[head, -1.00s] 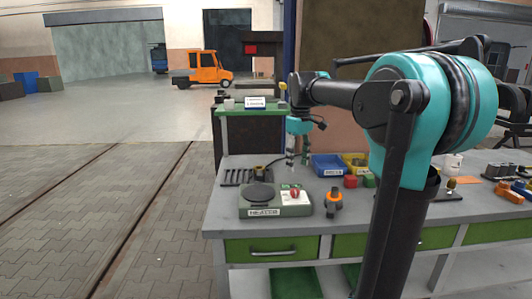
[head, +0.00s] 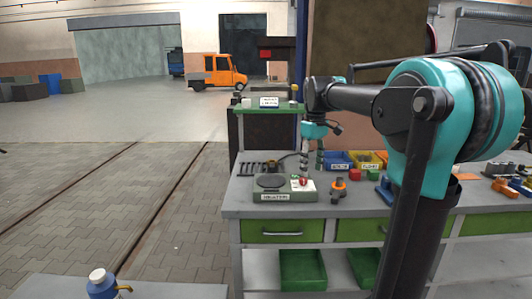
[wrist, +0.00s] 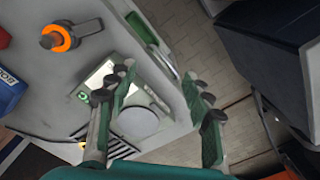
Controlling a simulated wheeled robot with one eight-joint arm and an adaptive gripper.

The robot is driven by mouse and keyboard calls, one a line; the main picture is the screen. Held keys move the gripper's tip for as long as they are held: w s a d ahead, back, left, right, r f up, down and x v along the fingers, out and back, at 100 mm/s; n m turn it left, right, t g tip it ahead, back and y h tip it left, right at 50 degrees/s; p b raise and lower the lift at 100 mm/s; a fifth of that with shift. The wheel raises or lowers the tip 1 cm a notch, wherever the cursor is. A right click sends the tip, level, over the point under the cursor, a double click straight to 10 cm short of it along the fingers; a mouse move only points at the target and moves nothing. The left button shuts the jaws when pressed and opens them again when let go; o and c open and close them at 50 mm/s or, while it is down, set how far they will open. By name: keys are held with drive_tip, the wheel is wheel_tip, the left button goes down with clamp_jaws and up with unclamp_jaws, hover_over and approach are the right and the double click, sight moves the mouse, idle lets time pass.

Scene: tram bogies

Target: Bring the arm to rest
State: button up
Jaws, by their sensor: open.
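My gripper (wrist: 165,93) is open in the wrist view, its two fingers apart with nothing held between them. Below it are the bench top and the heater (wrist: 140,118), partly hidden by the left finger. In the head view my gripper (head: 311,160) hangs down over the bench, just behind the heater (head: 285,187). My arm reaches from the right side of the picture to the left, with its turquoise joint large in front.
The grey bench (head: 380,206) carries a blue bin (head: 338,161), a yellow bin (head: 368,160) and an orange-ringed part (head: 338,188). A dark shelf with a green top (head: 266,107) stands behind. A blue bottle (head: 101,285) stands at lower left. The paved floor (head: 90,215) is open.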

drive_tip(key=s+d+f+m+t, duration=0.2)
drive_tip(key=s+f+m, duration=0.2)
drive_tip(key=s+f, duration=0.7)
drive_tip(key=s+d+f+m+t, duration=0.1)
drive_tip(key=s+f+m+t, duration=0.1)
drive_tip(key=s+f, duration=0.9)
wheel_tip(320, 180, down, 6)
drive_tip(key=shift+d+r+m, duration=0.1)
drive_tip(key=shift+d+m, duration=0.3)
drive_tip(key=shift+m, duration=0.5)
